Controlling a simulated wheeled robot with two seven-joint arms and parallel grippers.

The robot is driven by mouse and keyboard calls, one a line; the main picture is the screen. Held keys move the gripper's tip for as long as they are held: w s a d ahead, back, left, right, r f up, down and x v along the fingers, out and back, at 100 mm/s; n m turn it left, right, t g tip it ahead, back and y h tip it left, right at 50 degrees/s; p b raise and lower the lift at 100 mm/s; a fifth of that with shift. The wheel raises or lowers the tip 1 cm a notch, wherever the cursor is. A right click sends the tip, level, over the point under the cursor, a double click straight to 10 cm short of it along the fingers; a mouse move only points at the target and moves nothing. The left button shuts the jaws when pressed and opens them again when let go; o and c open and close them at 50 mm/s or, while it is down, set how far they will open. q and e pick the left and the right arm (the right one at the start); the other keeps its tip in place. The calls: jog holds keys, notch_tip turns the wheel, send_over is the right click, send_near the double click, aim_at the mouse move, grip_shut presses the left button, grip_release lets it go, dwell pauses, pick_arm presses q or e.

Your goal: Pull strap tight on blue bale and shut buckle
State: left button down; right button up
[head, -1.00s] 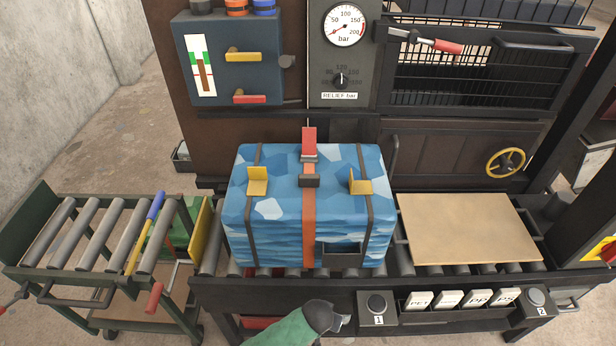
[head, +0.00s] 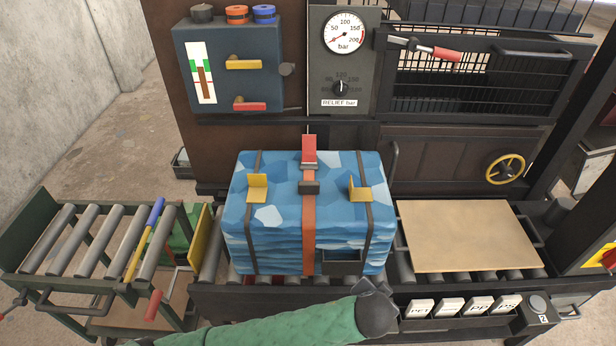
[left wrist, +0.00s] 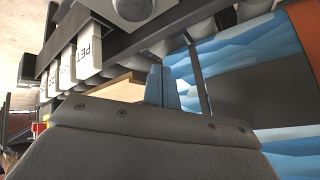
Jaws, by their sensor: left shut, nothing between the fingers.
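The blue bale (head: 275,215) stands on the rollers in the middle of the head view. An orange strap (head: 308,235) runs over its middle, with a dark buckle piece (head: 309,188) on top and a red lever (head: 309,149) standing up behind it. Two dark straps flank it, with a left yellow clip (head: 257,187) and a right yellow clip (head: 359,188). My left gripper (head: 370,287) is shut and empty, low in front of the bale's right part. Its fingers (left wrist: 163,88) show in the left wrist view, near the bale's front. My right gripper is out of view.
A tan board (head: 467,236) lies right of the bale. A roller cart (head: 85,240) stands at the left. Labelled white tabs (head: 450,308) line the front edge beside a button marked 2 (head: 538,303). A gauge (head: 346,33) and levers are behind the bale.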

pick_arm(q)
jog(key=w+d+r+m+t+h, duration=0.1)
jog(key=w+d+r, duration=0.2)
jog(key=r, duration=0.5)
jog(key=w+d+r+m+t, duration=0.1)
jog(key=w+d+r+t, duration=0.15)
jog(key=r, duration=0.45)
jog(key=w+d+r+m+h, duration=0.1)
jog(key=w+d+r, duration=0.2)
jog(key=r, duration=0.5)
jog(key=w+a+r+n+g, duration=0.1)
jog(key=w+a+n, duration=0.1)
jog(key=w+a, duration=0.1)
jog(key=w+a+r+n+g, duration=0.1)
jog(key=w+a+n, duration=0.1)
jog(key=w, duration=0.3)
jog(key=w+a+r+n+g+h, duration=0.1)
jog(key=w+a+n, duration=0.2)
jog(key=w+a, duration=0.1)
jog(key=shift+w+a, duration=0.1)
jog(key=shift+a, duration=0.25)
jog(key=w+a+r+n+g, duration=0.4)
jog(key=a+r+n, duration=0.2)
jog(key=a+r, duration=0.15)
jog(key=s+a+f+y, duration=0.2)
jog(key=a+y, duration=0.4)
jog(key=a, duration=0.2)
jog(key=shift+s+a+f, duration=0.2)
jog(key=shift+a+f, duration=0.2)
